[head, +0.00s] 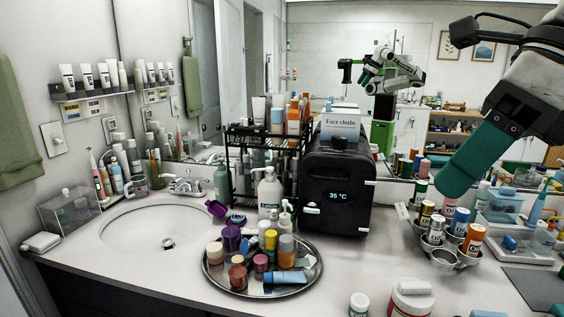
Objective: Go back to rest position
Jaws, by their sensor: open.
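My gripper (462,172) is at the upper right, raised above the right part of the counter. Its teal end points down and to the left, and I see it from the side, so the gap between the fingers is hidden. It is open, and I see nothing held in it. It hangs in front of the mirror, above a group of spray cans and bottles, and looks apart from them. My arm comes in from the right edge. My reflection shows in the mirror at the back.
A round metal tray (222,282) of small bottles stands at front middle, beside the sink (140,240). A metal can holder (446,258) is below my gripper. Bare counter lies front left.

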